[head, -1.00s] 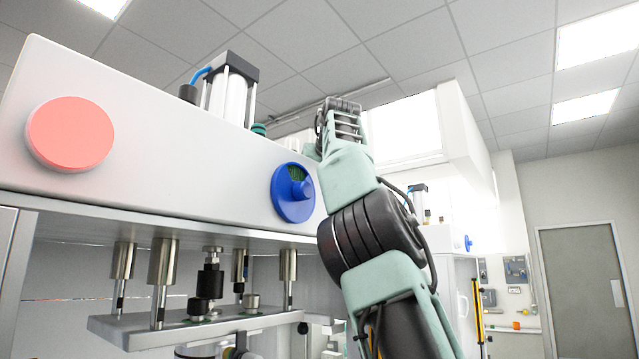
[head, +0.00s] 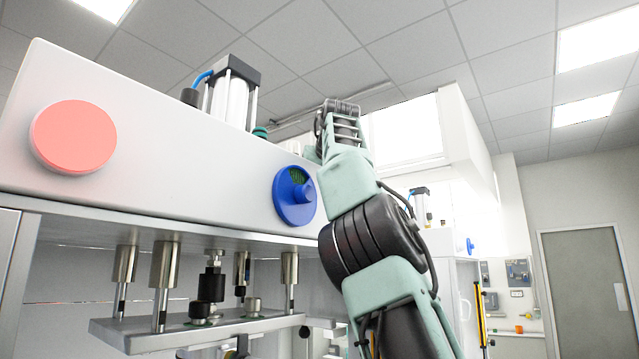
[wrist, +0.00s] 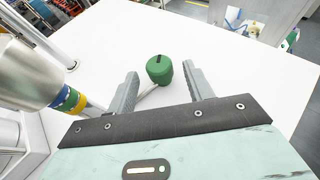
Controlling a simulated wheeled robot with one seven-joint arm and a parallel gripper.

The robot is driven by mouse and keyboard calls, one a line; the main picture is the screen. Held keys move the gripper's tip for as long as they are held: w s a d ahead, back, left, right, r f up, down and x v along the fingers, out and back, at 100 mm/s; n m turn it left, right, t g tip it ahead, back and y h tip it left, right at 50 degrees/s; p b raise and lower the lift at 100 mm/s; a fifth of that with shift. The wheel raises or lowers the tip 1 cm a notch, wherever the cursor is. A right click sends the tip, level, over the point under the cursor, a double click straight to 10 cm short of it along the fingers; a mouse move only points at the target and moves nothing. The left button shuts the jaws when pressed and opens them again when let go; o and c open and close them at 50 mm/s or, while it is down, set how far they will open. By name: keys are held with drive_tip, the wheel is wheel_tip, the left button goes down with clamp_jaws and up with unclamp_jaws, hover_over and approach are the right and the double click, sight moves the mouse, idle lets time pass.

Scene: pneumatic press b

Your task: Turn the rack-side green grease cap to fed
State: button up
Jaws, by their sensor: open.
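A green grease cap (wrist: 159,70) with a dark slot mark on its top stands on the white top surface in the wrist view. My gripper (wrist: 160,76) is open, with one finger to the left and one to the right of the cap. Clear gaps show on both sides, and I see no contact. A grey pipe runs from the cap's base toward the left. A small green part (head: 261,132) shows beside the cylinder in the head view; I cannot tell if it is the same cap. My fingers are not visible in the head view.
A metal cylinder (wrist: 30,75) with blue, yellow and green bands stands close left of my gripper. The white top (wrist: 215,85) is mostly clear around the cap. The press front carries a red button (head: 73,137) and a blue knob (head: 295,195).

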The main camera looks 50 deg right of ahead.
drive_tip(key=v, duration=1.7)
drive_tip(key=shift+b, duration=0.3)
drive_tip(key=shift+a, duration=0.1)
